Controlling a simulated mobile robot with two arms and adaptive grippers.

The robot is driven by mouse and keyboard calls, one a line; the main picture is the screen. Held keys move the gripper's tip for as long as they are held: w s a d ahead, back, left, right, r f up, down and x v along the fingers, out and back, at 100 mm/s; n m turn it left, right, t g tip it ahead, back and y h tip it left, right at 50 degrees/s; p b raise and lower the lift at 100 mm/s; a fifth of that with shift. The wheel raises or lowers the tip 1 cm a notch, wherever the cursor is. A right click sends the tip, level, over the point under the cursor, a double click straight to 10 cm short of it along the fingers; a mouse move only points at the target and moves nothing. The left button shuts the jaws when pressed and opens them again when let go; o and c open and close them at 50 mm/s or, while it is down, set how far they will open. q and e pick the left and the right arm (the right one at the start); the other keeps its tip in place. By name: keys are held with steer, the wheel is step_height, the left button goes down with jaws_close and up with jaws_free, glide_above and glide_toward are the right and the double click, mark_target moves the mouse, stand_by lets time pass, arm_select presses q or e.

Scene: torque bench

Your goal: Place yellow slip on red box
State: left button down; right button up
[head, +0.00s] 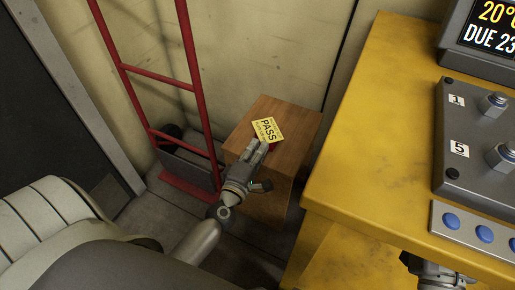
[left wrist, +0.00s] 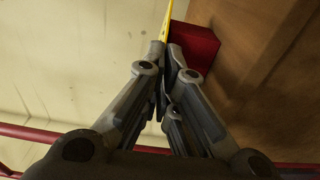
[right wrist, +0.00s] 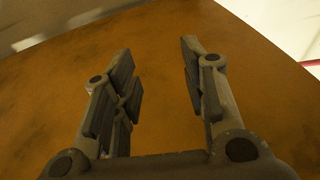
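The yellow slip (head: 267,130), printed PASS, is at the fingertips of my left gripper (head: 257,152). In the left wrist view the slip (left wrist: 167,22) is edge-on between the nearly closed fingertips (left wrist: 166,52). The red box (left wrist: 197,46) is just right of the fingertips there; in the head view only a little of it (head: 273,146) shows below the slip. I cannot tell whether slip and box touch. My right gripper (right wrist: 160,70) is open and empty; in the head view it is partly visible at the bottom right edge.
A wooden crate (head: 301,128) stands against the wall under the left gripper. A red hand truck (head: 158,76) is on its left. The yellow bench (head: 375,120) on the right carries a grey bolt block (head: 475,150), a strip with blue buttons (head: 470,228) and a display (head: 492,35).

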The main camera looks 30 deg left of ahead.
steer(key=shift+r, duration=0.15)
arm_select(q)
steer(key=shift+f, duration=0.15)
steer(key=c, duration=1.6)
jaws_free()
steer(key=shift+c, duration=0.2)
arm_select(e)
steer(key=shift+s+r, duration=0.1)
steer(key=shift+r, duration=0.2)
arm_select(q)
steer(key=shift+r, duration=0.2)
steer(key=s+d, duration=0.1)
steer(key=s, duration=0.9)
steer(key=w+d+r+m+t+h, duration=0.1)
steer(key=d+r+m+h, duration=0.3)
steer(key=r+m, duration=0.7)
steer(key=w+d+r+m+t+h, duration=0.1)
steer(key=d+r+m+h, duration=0.3)
steer(key=d+r+m, duration=0.4)
step_height(320, 180, up, 4)
steer(key=m+t, duration=0.1)
steer(key=m, duration=0.2)
steer(key=shift+w+d+t, duration=0.15)
steer(key=shift+d+t, duration=0.05)
steer(key=shift+t, duration=0.1)
arm_select(e)
steer(key=shift+s+a+r+t+y, duration=0.1)
steer(key=shift+s+r+t+y, duration=0.1)
steer(key=shift+r+t+y, duration=0.3)
